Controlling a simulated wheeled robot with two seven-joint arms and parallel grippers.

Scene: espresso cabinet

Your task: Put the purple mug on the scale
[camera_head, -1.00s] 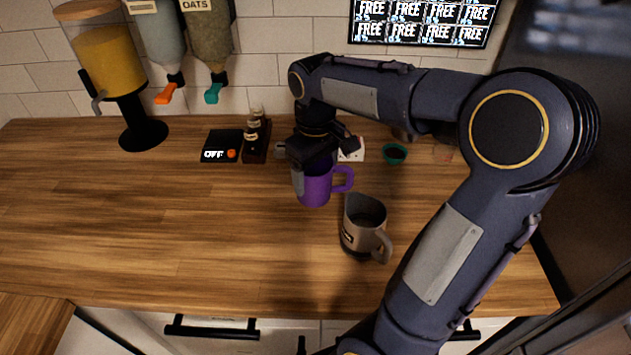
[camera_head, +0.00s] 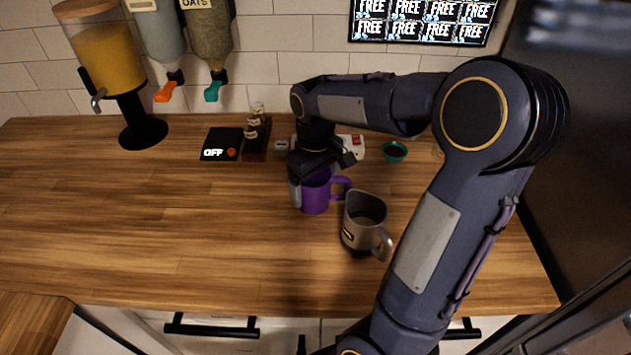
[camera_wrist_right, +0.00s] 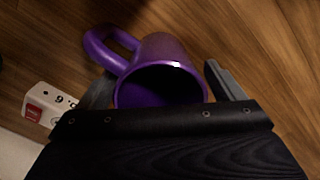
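The purple mug (camera_head: 316,194) is upright at the middle of the counter, its handle to the right in the head view. In the right wrist view the purple mug (camera_wrist_right: 160,80) is between the fingers, its opening facing the camera. My right gripper (camera_head: 318,178) is over the mug from above, one grey finger at its left side. The right gripper (camera_wrist_right: 165,85) looks open, with a gap between the mug and the right finger. The scale (camera_head: 221,144), a flat black square reading OFF with an orange button, is empty at the back left. My left gripper is not in view.
A grey mug (camera_head: 362,222) stands close in front and right of the purple mug. Small bottles in a dark holder (camera_head: 257,137) stand just right of the scale. A teal bowl (camera_head: 395,151) is at the back right. The left and front counter is clear.

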